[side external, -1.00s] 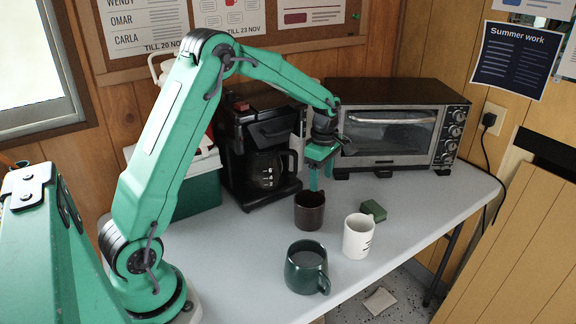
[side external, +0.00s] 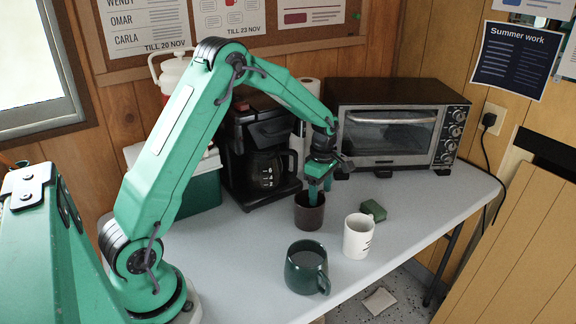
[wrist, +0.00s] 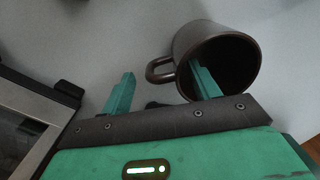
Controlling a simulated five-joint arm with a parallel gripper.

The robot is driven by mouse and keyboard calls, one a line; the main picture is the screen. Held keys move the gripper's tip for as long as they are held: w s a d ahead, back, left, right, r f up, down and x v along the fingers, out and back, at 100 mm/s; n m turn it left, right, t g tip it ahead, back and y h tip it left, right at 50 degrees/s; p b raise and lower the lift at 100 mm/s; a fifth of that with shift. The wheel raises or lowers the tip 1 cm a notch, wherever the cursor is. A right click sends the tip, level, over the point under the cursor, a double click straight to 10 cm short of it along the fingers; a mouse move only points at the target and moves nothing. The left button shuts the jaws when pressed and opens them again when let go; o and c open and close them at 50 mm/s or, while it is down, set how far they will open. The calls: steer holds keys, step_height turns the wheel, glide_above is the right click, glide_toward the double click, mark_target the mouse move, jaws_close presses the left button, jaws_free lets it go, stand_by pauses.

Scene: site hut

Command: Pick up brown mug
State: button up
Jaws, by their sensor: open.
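The brown mug (side external: 309,216) stands upright on the grey table in the side external view. My gripper (side external: 320,196) is right above it, pointing down, with its fingertips at the mug's rim. In the wrist view the brown mug (wrist: 217,60) shows its dark open mouth and its handle on the left. My gripper (wrist: 164,90) is open there, with one finger overlapping the mug's mouth and the other to the left, beyond the handle. The wall and handle lie between the two fingers. I cannot tell how deep the one finger reaches.
A white mug (side external: 358,237) and a dark green mug (side external: 306,267) stand in front of the brown mug. A small green block (side external: 373,210) lies to its right. A coffee maker (side external: 262,150) and a toaster oven (side external: 392,125) stand behind. The table's front right is clear.

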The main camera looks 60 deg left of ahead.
steer(key=shift+f, duration=1.45)
steer(key=c, duration=1.1)
steer(key=shift+r, duration=0.15)
steer(key=shift+c, duration=0.2)
steer(key=shift+r, duration=0.55)
steer(key=r, duration=0.3)
steer(key=shift+s+d+r, duration=0.1)
steer(key=shift+d, duration=0.2)
steer(key=s+d+r, duration=0.3)
steer(key=d+r, duration=0.3)
steer(key=d, duration=0.4)
steer(key=shift+s+d+r, duration=0.25)
steer(key=shift+s, duration=0.1)
